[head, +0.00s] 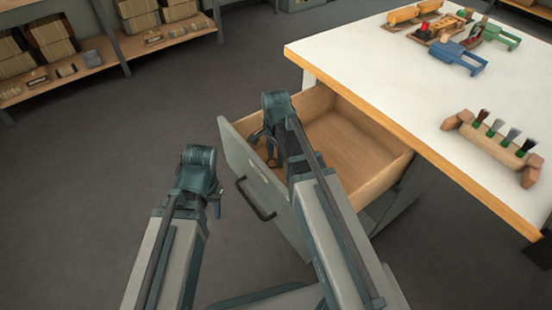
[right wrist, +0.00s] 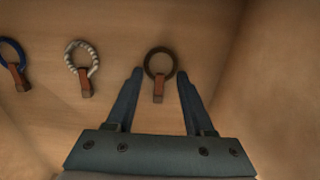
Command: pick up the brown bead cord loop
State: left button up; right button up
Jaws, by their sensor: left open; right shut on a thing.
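The brown bead cord loop (right wrist: 160,63) is a dark ring with a reddish-brown tag, inside the open wooden drawer. In the right wrist view it sits between the two fingertips of my right gripper (right wrist: 160,73), which is shut on it. In the head view my right gripper (head: 272,155) reaches into the drawer near its front panel, and my arm hides the loop there. My left gripper (head: 216,205) is open and empty, outside the drawer to the left.
A white-and-grey loop (right wrist: 82,56) and a blue loop (right wrist: 13,52) are in a row left of the brown one. The drawer (head: 345,135) has raised walls. The white worktable (head: 400,80) carries a bristle block (head: 492,142) and tools. Shelves (head: 95,58) stand back left.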

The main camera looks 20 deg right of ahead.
jog(key=shift+r, duration=0.1)
notch_tip(320, 180, up, 29)
jog(key=p, duration=2.9)
